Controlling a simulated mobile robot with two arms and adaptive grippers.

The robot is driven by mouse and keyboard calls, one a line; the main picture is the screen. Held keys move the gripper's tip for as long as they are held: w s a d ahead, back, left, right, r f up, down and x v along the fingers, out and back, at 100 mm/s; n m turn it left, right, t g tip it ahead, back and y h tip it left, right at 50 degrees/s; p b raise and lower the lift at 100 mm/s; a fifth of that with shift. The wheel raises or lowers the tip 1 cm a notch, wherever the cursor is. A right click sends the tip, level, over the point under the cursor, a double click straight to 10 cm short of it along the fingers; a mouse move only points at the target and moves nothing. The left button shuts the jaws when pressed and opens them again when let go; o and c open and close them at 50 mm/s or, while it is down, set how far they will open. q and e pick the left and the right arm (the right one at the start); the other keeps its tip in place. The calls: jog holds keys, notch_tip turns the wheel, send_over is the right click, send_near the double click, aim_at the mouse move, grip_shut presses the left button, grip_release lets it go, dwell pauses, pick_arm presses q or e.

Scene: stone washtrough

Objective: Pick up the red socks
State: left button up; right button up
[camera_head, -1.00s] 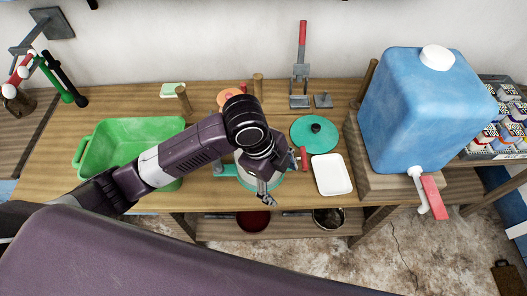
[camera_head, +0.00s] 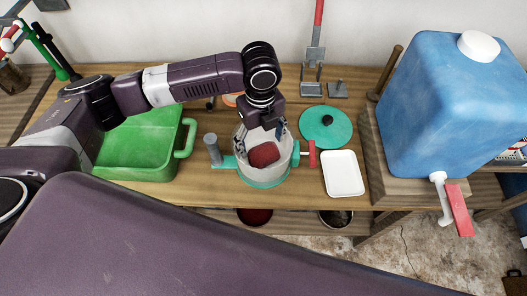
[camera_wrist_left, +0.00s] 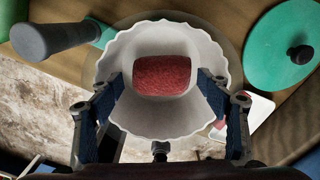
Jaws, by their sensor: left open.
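The red socks (camera_head: 264,154) show as a rounded red bundle inside a white, scalloped-edged basin (camera_head: 242,150) in a teal holder (camera_head: 262,184) on the bench. In the left wrist view the red socks (camera_wrist_left: 163,75) lie in the upper middle of the white basin (camera_wrist_left: 160,121). My left gripper (camera_head: 262,130) is over the basin, with its fingers spread and nothing between them. In the wrist view the fingers stand either side of the red bundle, apart from it. My right gripper is not in view.
A green tub (camera_head: 140,150) stands left of the basin. A teal lid (camera_head: 326,128) and a white tray (camera_head: 343,174) lie to its right. A large blue water container (camera_head: 430,110) with a tap stands further right. A grey-ended handle (camera_head: 212,149) sticks out left of the basin.

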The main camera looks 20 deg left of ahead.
aim_at(262, 147)
pick_arm(q)
jog(key=shift+d+f, duration=0.1)
jog(key=shift+f, duration=1.65)
jog(key=c, duration=1)
jog(key=shift+r, duration=0.1)
